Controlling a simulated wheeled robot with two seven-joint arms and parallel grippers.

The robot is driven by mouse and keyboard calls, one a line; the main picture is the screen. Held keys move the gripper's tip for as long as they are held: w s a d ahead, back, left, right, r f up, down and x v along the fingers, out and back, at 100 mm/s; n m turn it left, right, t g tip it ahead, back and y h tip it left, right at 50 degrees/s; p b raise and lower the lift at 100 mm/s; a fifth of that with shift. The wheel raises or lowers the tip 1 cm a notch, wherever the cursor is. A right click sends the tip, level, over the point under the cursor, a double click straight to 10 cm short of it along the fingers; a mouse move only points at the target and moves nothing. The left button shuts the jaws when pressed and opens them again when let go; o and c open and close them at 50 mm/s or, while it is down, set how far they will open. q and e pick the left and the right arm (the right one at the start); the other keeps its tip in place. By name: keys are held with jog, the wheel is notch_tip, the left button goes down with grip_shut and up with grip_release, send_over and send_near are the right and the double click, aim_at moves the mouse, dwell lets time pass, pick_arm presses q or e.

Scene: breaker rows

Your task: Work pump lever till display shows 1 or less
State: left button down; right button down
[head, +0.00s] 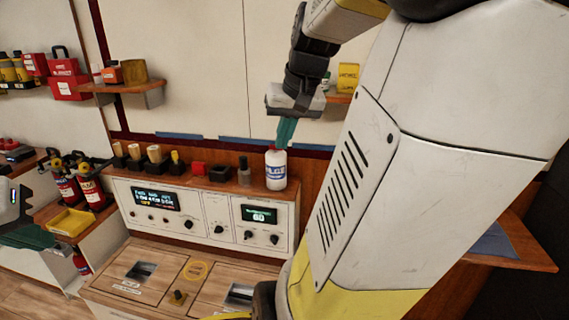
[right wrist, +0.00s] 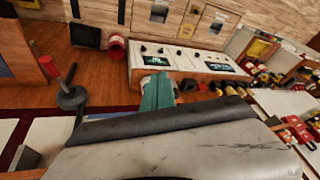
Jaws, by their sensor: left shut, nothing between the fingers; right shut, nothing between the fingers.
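The console (head: 215,215) stands against the back wall. Its right display (head: 259,214) appears to read 60, and its left display (head: 155,200) shows several lines of text. In the right wrist view, a dark lever with a red grip (right wrist: 71,76) and a round base stands at the left; I cannot tell for certain that it is the pump lever. I do not make it out in the head view, where my right arm covers much. My right gripper (head: 287,131) is shut and empty, pointing down above a white bottle (head: 276,171). My left gripper (head: 27,237) is shut and empty at the left edge.
Small jars and blocks (head: 155,154) line the ledge above the console. Red extinguishers (head: 92,186) and a yellow tray (head: 70,222) are at the left.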

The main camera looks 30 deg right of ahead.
jog(key=s+d+f+m+g, duration=0.1)
jog(key=s+d, duration=0.1)
jog(key=d, duration=0.7)
jog(key=s+d+f+m+g, duration=0.1)
jog(key=s+d+f+m, duration=0.1)
jog(key=d, duration=0.8)
jog(key=s+d+f+m+h, duration=0.1)
jog(key=s+d, duration=0.3)
jog(key=d, duration=0.6)
jog(key=shift+d+f+m+g, duration=0.15)
jog(key=shift+d+m+g, duration=0.1)
jog(key=shift+m+g, duration=0.2)
jog(key=f, duration=0.4)
jog(key=w+f, duration=0.1)
jog(key=f, duration=0.7)
jog(key=shift+w+a+f, duration=0.15)
jog(key=shift+w+f, duration=0.15)
jog(key=shift+w, duration=0.1)
jog(key=shift+a+f, duration=0.1)
jog(key=shift+f, duration=0.45)
